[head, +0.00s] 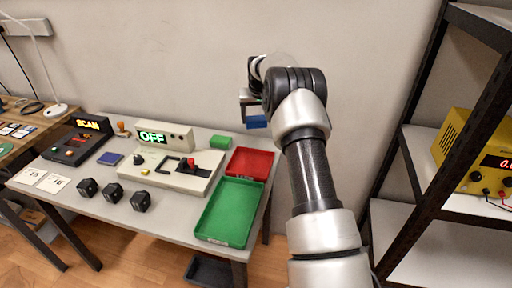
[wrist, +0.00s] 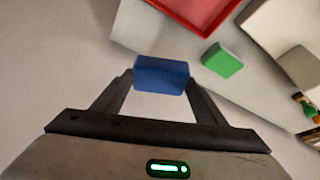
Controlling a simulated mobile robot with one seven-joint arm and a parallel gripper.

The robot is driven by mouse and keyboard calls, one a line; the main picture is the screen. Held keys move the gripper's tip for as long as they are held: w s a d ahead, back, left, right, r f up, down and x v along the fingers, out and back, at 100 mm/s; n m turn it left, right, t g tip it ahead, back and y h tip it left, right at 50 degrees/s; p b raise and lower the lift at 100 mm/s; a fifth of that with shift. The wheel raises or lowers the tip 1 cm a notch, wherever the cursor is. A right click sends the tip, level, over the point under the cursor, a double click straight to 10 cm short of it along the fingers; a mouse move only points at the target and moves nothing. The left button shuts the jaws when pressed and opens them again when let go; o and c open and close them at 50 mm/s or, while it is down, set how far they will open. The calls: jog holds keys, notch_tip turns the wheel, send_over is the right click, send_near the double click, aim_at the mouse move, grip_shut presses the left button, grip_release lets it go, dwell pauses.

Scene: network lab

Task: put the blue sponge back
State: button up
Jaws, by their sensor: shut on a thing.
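The blue sponge (wrist: 161,75) is a small blue block held between the fingertips of my gripper (wrist: 160,82) in the wrist view. In the head view the blue sponge (head: 256,122) shows below my gripper (head: 250,108), in the air in front of the wall, above the back right of the table. My gripper is shut on it. A green block (head: 220,142) like a sponge lies on the table near its back edge, beside the red tray (head: 249,164). The green block (wrist: 222,60) and the red tray (wrist: 192,12) also show in the wrist view.
A green tray (head: 229,212) lies in front of the red one. A device with a lever (head: 172,170), an OFF display box (head: 165,136), a SCAN box (head: 77,140) and several black cubes (head: 113,193) stand on the table. A black shelf (head: 440,165) holds a yellow instrument (head: 476,150) at right.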

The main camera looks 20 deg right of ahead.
notch_tip(320, 180, down, 9)
jog(key=shift+f+b, duration=0.15)
jog(key=shift+b, duration=0.3)
jog(key=shift+f, duration=0.2)
jog(key=o, duration=0.9)
jog(key=shift+o, duration=0.2)
